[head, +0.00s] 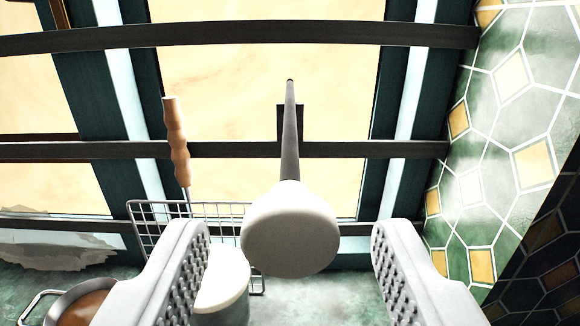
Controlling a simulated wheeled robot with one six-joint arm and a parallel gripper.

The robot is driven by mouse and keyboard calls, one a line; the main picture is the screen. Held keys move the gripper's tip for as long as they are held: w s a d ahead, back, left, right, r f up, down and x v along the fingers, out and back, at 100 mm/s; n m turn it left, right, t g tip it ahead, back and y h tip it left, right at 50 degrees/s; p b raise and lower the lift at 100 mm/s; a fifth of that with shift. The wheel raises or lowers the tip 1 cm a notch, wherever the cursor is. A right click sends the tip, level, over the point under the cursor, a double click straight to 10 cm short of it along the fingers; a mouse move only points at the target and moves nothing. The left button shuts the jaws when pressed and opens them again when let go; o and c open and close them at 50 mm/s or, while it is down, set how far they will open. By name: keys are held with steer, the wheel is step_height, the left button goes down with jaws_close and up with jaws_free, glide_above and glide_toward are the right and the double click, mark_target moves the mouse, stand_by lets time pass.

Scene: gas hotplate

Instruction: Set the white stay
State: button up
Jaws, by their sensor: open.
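A white round knob (290,232) on a dark grey tapering rod (290,130) is at the middle of the head view. I take this to be the white stay. The rod runs up from the knob, in front of the window, past a dark square plate (297,122) on a crossbar. My gripper (288,238) is open, with one ridged pale finger on each side of the knob. The knob appears between the fingers, nearer the left one, with a gap on both sides. I cannot tell how far beyond the fingertips it is.
Dark horizontal bars (230,150) cross the window. A pan (50,305) is at lower left. A tiled wall (510,150) bounds the right.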

steer(key=shift+w, duration=1.35)
